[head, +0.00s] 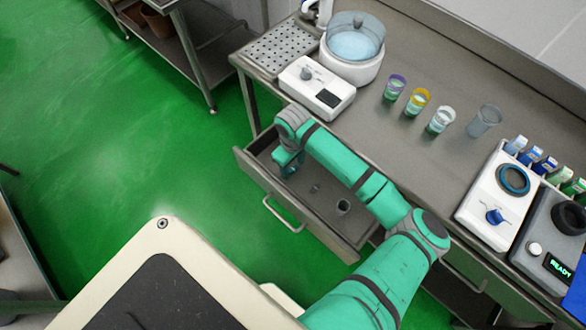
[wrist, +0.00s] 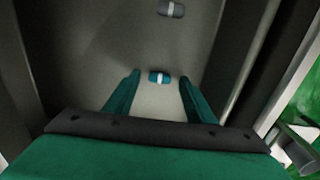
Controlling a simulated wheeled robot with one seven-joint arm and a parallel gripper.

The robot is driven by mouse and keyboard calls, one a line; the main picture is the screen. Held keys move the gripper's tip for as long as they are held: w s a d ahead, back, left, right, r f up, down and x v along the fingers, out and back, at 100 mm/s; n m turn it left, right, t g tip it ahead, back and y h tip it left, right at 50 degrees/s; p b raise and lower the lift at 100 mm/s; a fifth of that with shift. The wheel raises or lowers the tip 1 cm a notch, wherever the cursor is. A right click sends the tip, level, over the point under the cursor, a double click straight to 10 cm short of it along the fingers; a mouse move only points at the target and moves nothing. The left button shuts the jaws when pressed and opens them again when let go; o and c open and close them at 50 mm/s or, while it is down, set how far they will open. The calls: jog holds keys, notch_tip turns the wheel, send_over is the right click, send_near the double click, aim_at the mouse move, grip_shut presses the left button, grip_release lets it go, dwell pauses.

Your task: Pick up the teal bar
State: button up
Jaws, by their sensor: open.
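The teal bar (wrist: 160,77) is a small teal piece with a white band around its middle. It lies on the floor of the open drawer (head: 323,213). In the wrist view it sits between and just beyond the tips of my gripper (wrist: 158,84), which is open and empty. The fingers appear apart from the bar. In the head view my gripper (head: 289,163) reaches down into the left part of the drawer, and I cannot make out the teal bar there.
A grey bar with a white band (wrist: 172,9) lies farther along the drawer. A small cup (head: 343,207) stands near the drawer's right end. The drawer walls are close on both sides. Several cups and white machines stand on the counter (head: 400,143) above.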

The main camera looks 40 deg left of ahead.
jog(key=shift+f, duration=0.25)
jog(key=c, duration=1.1)
jog(key=shift+r, duration=0.15)
